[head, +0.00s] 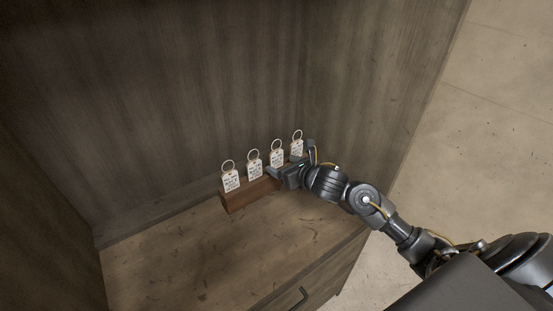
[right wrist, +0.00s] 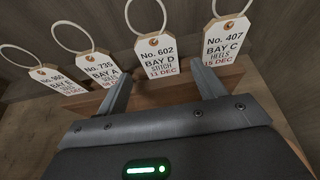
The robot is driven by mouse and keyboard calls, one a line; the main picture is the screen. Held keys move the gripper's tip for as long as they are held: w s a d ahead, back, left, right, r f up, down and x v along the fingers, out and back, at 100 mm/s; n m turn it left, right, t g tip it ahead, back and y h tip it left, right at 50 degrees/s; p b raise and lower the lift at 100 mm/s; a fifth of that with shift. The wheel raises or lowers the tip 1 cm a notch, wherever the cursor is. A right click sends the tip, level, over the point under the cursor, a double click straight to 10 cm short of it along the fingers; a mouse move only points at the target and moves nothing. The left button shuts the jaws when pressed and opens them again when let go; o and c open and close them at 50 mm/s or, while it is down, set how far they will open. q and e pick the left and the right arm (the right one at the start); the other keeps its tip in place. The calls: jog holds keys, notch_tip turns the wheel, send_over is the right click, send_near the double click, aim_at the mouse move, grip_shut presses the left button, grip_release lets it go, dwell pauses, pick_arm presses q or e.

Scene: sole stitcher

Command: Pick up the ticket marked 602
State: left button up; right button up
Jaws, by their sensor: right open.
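The ticket marked 602 (right wrist: 162,57) is a white tag with a brass eyelet and a pale ring, reading BAY D, STITCH, 13 DEC. It stands upright in a wooden holder, third from the left; the head view shows it too (head: 277,158). My right gripper (right wrist: 159,75) is open and empty, its two fingers pointing at the 602 ticket from the front, one toward each side of its lower part. I cannot tell whether the fingertips reach past it. The right gripper (head: 286,172) also shows in the head view. My left gripper is not in view.
Ticket 407 (right wrist: 222,40) stands close on the right, ticket 735 (right wrist: 98,68) on the left, and another ticket (right wrist: 54,80) farther left. The wooden holder (head: 238,200) stands on a cabinet top (head: 200,255) with walls behind and beside. The front top is clear.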

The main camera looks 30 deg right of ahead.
aim_at(277, 161)
jog(key=shift+x, duration=1.7)
